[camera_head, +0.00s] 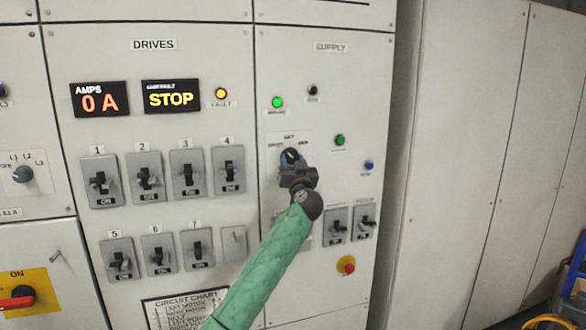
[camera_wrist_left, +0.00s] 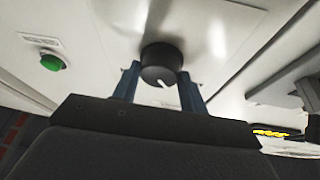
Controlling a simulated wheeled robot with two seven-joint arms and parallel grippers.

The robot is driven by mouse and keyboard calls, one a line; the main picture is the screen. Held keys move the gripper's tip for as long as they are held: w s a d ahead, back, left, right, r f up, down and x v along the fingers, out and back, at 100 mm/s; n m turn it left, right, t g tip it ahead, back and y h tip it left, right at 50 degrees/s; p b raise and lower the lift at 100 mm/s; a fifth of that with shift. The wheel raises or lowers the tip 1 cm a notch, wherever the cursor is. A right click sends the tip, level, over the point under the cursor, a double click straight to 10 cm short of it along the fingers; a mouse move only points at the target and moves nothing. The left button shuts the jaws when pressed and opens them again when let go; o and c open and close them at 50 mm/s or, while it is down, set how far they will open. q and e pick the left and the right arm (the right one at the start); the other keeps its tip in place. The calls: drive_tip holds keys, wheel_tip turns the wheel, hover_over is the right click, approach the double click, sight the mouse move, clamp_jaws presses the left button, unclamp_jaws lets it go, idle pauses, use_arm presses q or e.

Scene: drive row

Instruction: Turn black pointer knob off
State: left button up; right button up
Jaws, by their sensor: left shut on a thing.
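The black knob (camera_wrist_left: 160,60) with a white pointer line sits between the two blue fingers of my left gripper (camera_wrist_left: 160,90) in the left wrist view. In the head view my left gripper (camera_head: 291,160) is at the supply panel (camera_head: 330,90), shut on this knob and largely covering it. The pointer line shows on the knob's face in the wrist view. The labels around the knob are partly hidden by the gripper and too small to read fully. My right gripper is not in view.
Several toggle switches (camera_head: 144,178) stand left on the drives panel, below a STOP display (camera_head: 170,97). A green button (camera_head: 340,140), a blue button (camera_head: 369,166) and a red button (camera_head: 346,265) are nearby. Another selector knob (camera_head: 22,174) is far left.

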use_arm(q)
drive_tip(key=shift+f+m+h+b, duration=0.1)
drive_tip(key=shift+m+h+b, duration=0.3)
drive_tip(key=shift+m, duration=0.8)
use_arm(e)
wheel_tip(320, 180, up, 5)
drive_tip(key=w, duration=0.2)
use_arm(q)
drive_tip(key=shift+m+h, duration=0.6)
drive_tip(key=m+h+p, duration=0.1)
drive_tip(key=m, duration=0.1)
drive_tip(key=m+p, duration=0.2)
drive_tip(key=m+g+h+p, duration=0.1)
drive_tip(key=m, duration=0.1)
drive_tip(key=shift+a+r+h, duration=0.1)
drive_tip(key=shift+r+h, duration=0.2)
drive_tip(key=shift+f+m+p, duration=0.1)
drive_tip(key=shift+m+p, duration=0.25)
drive_tip(key=shift+m, duration=0.05)
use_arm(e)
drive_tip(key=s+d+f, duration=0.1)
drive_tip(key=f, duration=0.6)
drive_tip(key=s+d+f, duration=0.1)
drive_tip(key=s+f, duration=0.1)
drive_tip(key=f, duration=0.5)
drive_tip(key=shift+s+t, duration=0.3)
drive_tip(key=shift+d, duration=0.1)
